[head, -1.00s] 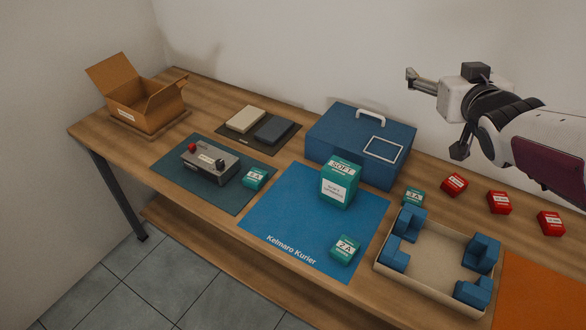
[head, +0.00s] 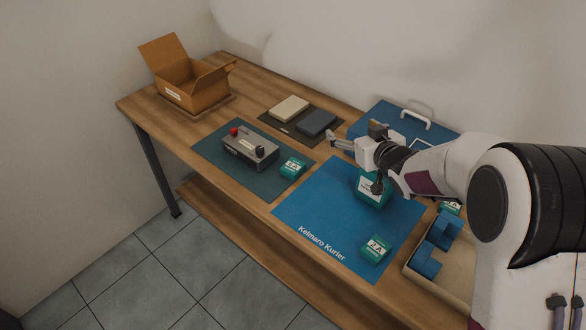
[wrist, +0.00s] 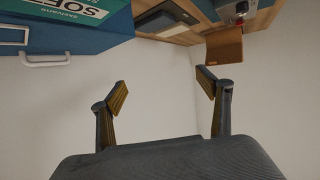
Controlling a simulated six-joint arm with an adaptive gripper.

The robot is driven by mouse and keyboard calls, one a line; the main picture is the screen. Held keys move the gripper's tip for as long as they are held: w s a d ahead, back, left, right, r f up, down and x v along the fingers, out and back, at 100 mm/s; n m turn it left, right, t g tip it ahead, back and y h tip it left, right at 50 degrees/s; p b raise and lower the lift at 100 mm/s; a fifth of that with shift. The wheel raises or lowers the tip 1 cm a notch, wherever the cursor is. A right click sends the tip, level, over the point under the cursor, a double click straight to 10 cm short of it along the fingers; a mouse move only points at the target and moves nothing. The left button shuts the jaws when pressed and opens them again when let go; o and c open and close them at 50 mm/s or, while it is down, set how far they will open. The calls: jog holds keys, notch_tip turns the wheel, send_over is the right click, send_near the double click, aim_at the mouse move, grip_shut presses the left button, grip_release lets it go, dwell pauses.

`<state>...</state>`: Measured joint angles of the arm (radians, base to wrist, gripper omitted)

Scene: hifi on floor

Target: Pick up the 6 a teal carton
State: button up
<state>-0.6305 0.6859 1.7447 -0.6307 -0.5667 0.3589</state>
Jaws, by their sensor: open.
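Small teal cartons with white labels are in the head view. One (head: 292,168) sits on the dark teal mat beside the grey device. Another (head: 375,249), whose label seems to read 2 A, lies on the blue mat. A third (head: 451,208) is partly hidden by my arm. I cannot read a 6 A label for sure on any.
A grey device (head: 250,151) with a red button stands on the dark mat. A blue case (head: 385,112) is behind my gripper. An open cardboard box (head: 193,90) stands at the far left. A beige tray (head: 412,262) with blue blocks is partly hidden by my arm.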

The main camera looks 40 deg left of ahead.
aim_at(293, 166)
jog(key=s+a+f+g, duration=0.1)
jog(key=s+a+f, duration=0.1)
jog(key=s+f, duration=0.1)
jog(key=s+a+f+n+g, duration=0.1)
jog(key=s+a+f, duration=0.2)
jog(key=f, duration=0.3)
jog(key=s+a+f+g, duration=0.1)
jog(key=s+a+f, duration=0.1)
jog(key=f, duration=0.3)
jog(key=shift+s+a+f+n, duration=0.15)
jog(key=shift+s+a+n, duration=0.15)
jog(key=shift+s, duration=0.2)
jog(key=shift+a, duration=0.1)
jog(key=shift+x, duration=1.2)
jog(key=shift+w+f, duration=0.1)
jog(key=shift+x, duration=2.5)
jog(key=shift+a, duration=0.1)
jog(key=c, duration=1.1)
